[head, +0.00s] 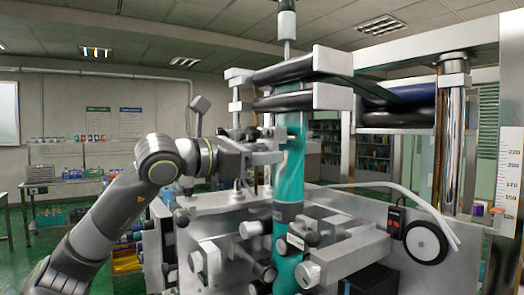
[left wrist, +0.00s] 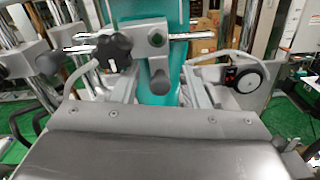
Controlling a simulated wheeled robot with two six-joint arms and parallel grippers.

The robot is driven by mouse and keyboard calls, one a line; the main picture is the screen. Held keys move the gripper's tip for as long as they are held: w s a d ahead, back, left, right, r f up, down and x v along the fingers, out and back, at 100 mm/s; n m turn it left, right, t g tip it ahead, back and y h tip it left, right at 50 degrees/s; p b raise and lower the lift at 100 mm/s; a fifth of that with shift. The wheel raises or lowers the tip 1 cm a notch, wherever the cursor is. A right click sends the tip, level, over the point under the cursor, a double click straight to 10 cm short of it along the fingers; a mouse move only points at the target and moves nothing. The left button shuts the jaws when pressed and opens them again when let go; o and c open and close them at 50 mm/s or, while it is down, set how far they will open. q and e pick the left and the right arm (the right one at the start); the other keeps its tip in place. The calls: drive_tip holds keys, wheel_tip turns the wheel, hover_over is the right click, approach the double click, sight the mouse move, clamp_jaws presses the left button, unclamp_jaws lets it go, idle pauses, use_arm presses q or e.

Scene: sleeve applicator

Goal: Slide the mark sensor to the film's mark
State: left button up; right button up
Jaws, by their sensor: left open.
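The teal film (head: 294,165) hangs as an upright tube in the middle of the head view, and it shows in the left wrist view (left wrist: 155,98). A darker grey-blue band (head: 288,212) crosses it lower down; I cannot tell whether this is the mark. In the left wrist view a small grey block (left wrist: 153,38), which looks like the mark sensor, sits on a horizontal rod in front of the film, beside a black knob (left wrist: 114,47). My left gripper (head: 272,157) is open close to the film's left side; its fingertips are hard to make out. My right gripper is not in view.
Metal brackets and knobs crowd the lower machine (head: 215,215). Black rollers (head: 285,102) lie above my left gripper. A black wheel (head: 427,242) and a small black box with a red display (head: 393,221) are at the right. Shelves and benches stand well behind.

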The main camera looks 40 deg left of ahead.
use_arm(q)
drive_tip(key=shift+c, duration=0.2)
clamp_jaws()
drive_tip(key=shift+d, duration=0.1)
drive_tip(key=shift+s+d+f+b, duration=0.1)
drive_tip(key=shift+s+d+b, duration=0.05)
drive_tip(key=shift+d+b, duration=0.15)
drive_tip(key=shift+o, duration=0.2)
unclamp_jaws()
drive_tip(key=shift+s+d, duration=0.1)
